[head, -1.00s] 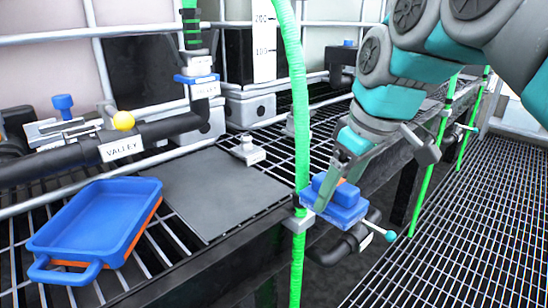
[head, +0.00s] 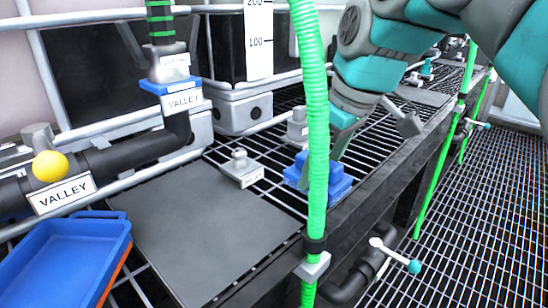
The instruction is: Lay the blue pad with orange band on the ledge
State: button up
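The blue pad (head: 338,190) is a stepped blue block at centre right, partly hidden by a green hose. Its orange band does not show now. My gripper (head: 337,155) points down at the top of the pad and appears shut on it; the hose hides part of the fingers. The pad shows over the bar grating near the ledge's front edge; I cannot tell whether it touches. The ledge (head: 270,275) has a dark front edge, open grating and a flat dark grey plate (head: 200,225) left of the pad.
The green ribbed hose (head: 317,110) stands upright before the pad. A small grey block (head: 241,168) sits on the plate's far edge. A blue tray (head: 70,255) lies at lower left. A teal-tipped valve handle (head: 395,255) sticks out below the ledge. The plate's middle is bare.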

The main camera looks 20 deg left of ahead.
jog(key=w+a, duration=0.3)
jog(key=w+a+f+p, duration=0.1)
jog(key=w+a, duration=0.2)
jog(key=w, duration=0.1)
jog(key=w+a, duration=0.4)
jog(key=shift+w+a+f+p, duration=0.1)
jog(key=shift+w+f+p, duration=0.15)
jog(key=shift+p, duration=0.15)
jog(key=shift+f, duration=1.75)
jog(key=shift+f, duration=0.1)
jog(key=o, duration=1.2)
jog(key=shift+c, duration=0.2)
jog(key=p+v, duration=0.3)
jog(key=v, duration=0.9)
jog(key=shift+s, duration=0.1)
